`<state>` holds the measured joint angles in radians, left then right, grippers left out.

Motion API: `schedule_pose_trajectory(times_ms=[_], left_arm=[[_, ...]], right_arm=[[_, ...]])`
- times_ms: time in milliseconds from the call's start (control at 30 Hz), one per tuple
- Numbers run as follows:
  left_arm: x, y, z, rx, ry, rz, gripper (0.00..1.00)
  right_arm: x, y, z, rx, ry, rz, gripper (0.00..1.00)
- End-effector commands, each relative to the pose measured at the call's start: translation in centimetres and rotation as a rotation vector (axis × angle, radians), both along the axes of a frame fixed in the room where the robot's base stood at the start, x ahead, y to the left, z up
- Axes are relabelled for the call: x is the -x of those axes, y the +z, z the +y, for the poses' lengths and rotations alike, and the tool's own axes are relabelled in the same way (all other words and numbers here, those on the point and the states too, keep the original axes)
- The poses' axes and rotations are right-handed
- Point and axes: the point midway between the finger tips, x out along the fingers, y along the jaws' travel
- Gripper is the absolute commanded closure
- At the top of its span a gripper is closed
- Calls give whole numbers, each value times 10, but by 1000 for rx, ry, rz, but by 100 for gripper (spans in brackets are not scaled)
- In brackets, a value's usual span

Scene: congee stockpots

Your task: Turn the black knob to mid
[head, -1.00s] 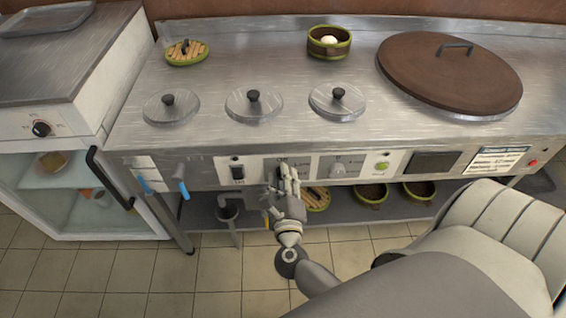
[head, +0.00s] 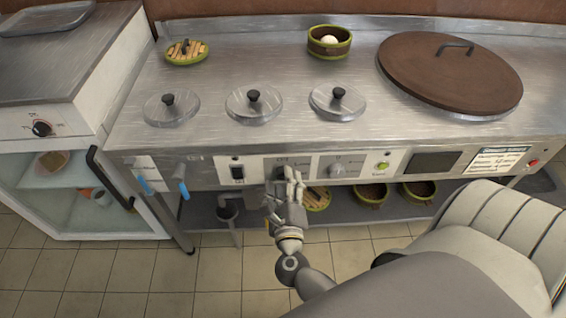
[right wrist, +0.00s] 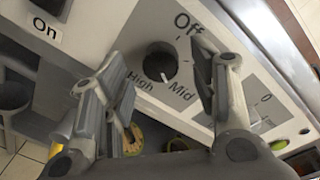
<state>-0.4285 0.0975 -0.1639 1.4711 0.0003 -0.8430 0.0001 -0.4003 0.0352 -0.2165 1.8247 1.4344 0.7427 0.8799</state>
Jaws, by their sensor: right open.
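The black knob (right wrist: 160,64) is on the stove's front panel, with the labels Off, High and Mid around it. In the right wrist view it sits between the two spread fingers of my right gripper (right wrist: 165,88), a little beyond their tips. In the head view my right gripper (head: 289,184) is open in front of the panel and covers most of this knob. My left gripper is not in view.
Several lids lie on the steel top (head: 220,75). Another black knob (head: 41,129) is on the left appliance. Bowls stand on the lower shelf.

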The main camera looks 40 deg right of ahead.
Motion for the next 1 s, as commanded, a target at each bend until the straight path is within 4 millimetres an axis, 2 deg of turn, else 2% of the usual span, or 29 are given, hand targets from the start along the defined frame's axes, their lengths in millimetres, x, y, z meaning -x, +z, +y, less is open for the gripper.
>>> schedule_pose_trajectory(times_ms=[300,500,667,1000], left_arm=[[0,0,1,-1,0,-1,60],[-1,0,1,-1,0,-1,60],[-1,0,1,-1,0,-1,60],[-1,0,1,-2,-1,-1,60]], right_arm=[[59,2,33,-3,0,6,46],[83,4,47,-1,-1,4,46],[89,5,51,-1,-1,2,46],[90,5,51,-1,-1,2,46]])
